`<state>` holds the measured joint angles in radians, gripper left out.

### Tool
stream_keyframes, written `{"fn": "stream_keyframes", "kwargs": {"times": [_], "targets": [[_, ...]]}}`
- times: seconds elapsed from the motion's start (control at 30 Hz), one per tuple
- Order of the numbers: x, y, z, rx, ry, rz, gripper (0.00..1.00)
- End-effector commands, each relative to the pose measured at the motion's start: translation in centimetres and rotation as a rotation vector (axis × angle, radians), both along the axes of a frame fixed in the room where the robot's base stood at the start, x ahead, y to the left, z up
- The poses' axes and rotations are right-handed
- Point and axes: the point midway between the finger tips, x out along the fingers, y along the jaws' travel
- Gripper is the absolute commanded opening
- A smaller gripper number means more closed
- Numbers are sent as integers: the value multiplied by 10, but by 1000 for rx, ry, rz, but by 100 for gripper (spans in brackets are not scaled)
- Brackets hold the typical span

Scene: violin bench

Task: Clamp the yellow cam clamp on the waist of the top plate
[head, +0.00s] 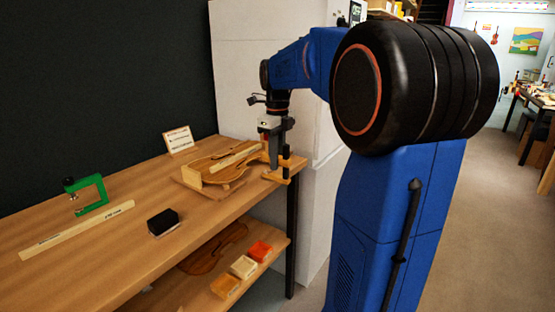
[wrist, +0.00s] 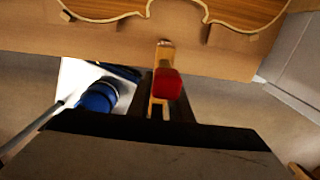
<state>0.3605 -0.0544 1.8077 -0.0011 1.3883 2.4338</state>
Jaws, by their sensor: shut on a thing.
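The violin top plate (head: 232,170) lies on a wooden board near the right end of the bench, with a light wooden strip along it. Its curved edge and waist show at the top of the wrist view (wrist: 185,8). My gripper (head: 275,158) is shut on the yellow cam clamp (head: 277,179) at the right end of the plate. The wrist view shows the clamp's yellow bar (wrist: 158,103) and red knob (wrist: 168,84) between my fingers (wrist: 160,112). The clamp appears apart from the plate, in front of the bench edge. The fingertips are partly hidden.
A green clamp (head: 96,205), a wooden ruler (head: 80,229), a black block (head: 163,222) and a small sign (head: 179,140) are on the bench (head: 125,265). The lower shelf holds another violin plate (head: 213,249) and small boxes (head: 243,266). A white panel (head: 240,75) stands behind.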

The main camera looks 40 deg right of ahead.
Motion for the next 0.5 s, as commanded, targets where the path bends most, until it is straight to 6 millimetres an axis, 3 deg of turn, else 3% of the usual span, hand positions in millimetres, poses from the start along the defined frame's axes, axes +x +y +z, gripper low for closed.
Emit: {"fn": "stream_keyframes", "kwargs": {"times": [0.5], "targets": [[30, 11, 0, 1, 0, 2, 0]]}}
